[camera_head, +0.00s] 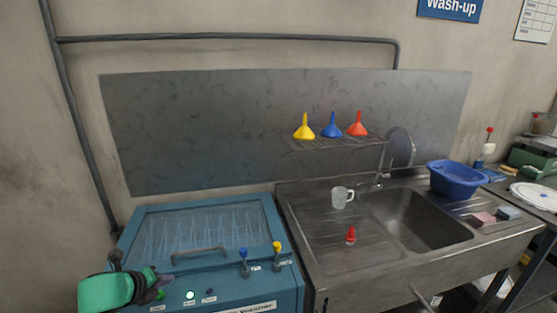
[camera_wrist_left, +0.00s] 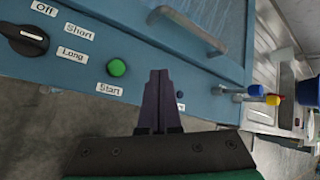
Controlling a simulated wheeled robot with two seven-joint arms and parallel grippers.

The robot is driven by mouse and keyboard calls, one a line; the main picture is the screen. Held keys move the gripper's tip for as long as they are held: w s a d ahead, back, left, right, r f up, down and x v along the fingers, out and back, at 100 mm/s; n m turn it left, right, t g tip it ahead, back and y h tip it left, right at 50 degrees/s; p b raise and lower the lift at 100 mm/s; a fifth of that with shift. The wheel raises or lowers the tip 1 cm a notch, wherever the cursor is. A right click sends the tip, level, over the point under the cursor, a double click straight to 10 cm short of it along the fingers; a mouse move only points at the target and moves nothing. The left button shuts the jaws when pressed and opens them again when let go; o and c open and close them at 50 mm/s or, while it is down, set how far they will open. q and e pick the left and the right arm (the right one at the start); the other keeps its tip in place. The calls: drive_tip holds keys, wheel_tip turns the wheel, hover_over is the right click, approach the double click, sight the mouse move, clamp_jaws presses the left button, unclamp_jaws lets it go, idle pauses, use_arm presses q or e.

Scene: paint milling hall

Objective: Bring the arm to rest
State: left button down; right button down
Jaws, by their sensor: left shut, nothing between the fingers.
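My left gripper (camera_head: 164,282) has a green body and dark fingers and is in front of the blue machine (camera_head: 270,215) at the lower left. In the left wrist view its fingers (camera_wrist_left: 160,76) are together and empty. They appear just right of the green Start button (camera_wrist_left: 117,67), with a visible gap between them in the picture. Whether the fingertips touch the panel I cannot tell. My right gripper is in neither view.
The machine front has a black knob (camera_wrist_left: 24,39), a lid handle (camera_head: 200,253), a blue lever (camera_head: 244,262) and a yellow lever (camera_head: 277,254). A steel sink (camera_head: 420,215) stands to the right, with a clear mug (camera_head: 341,197) and red-capped bottle (camera_head: 350,236) on its drainer.

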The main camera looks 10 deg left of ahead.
use_arm(q)
drive_tip(key=s+d+f+n+h, duration=0.1)
drive_tip(key=s+d+n, duration=0.15)
drive_tip(key=d, duration=0.45)
drive_tip(key=s+d+f+n+g+h, duration=0.1)
drive_tip(key=d+n, duration=0.3)
drive_tip(key=d, duration=0.4)
drive_tip(key=s+d+f+n+h, duration=0.1)
drive_tip(key=s+d+n, duration=0.15)
drive_tip(key=d, duration=0.45)
drive_tip(key=s+a+f+n+g+y, duration=0.25)
drive_tip(key=s+a+n, duration=0.25)
drive_tip(key=s+n, duration=0.25)
drive_tip(key=s+a+f+n+g+y, duration=0.1)
drive_tip(key=s+a+f+n+g, duration=0.15)
drive_tip(key=s+a+n, duration=0.45)
wheel_tip(320, 180, down, 26)
drive_tip(key=s+d+b, duration=0.2)
drive_tip(key=s+a+f+g+b, duration=0.2)
drive_tip(key=s+a+f, duration=0.1)
drive_tip(key=s+f, duration=1.2)
drive_tip(key=shift+s+f, duration=0.35)
drive_tip(key=shift+s, duration=0.35)
drive_tip(key=shift+a+n, duration=0.15)
drive_tip(key=shift+n, duration=0.1)
